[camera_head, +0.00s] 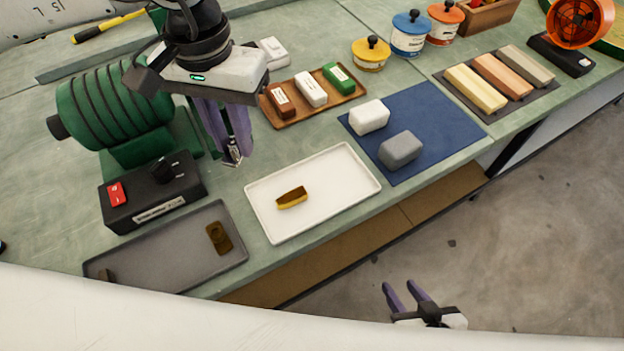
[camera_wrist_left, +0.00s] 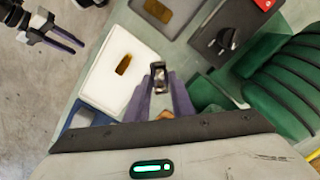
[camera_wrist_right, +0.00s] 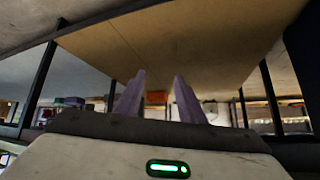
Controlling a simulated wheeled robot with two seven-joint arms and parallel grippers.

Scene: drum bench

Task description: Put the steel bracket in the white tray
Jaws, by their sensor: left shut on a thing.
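My left gripper (camera_head: 233,152) is shut on the steel bracket (camera_head: 232,157), a small shiny metal piece at its fingertips. In the left wrist view the steel bracket (camera_wrist_left: 159,76) shows between the purple fingers. The gripper points down, between the green drum and the white tray (camera_head: 350,158); the bracket's exact height is hard to tell. The tray holds one brass-brown piece (camera_head: 291,198) and also shows in the left wrist view (camera_wrist_left: 97,92). My right gripper (camera_head: 407,292) is open and empty, beyond the bench's front edge, over the floor.
A dark grey tray (camera_head: 165,258) with brown parts lies at front left. Beside it stand a black control box (camera_head: 150,196) and a green drum (camera_head: 108,105). A wooden tray (camera_head: 345,97) of blocks is behind, a blue mat (camera_head: 435,110) with two blocks at right.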

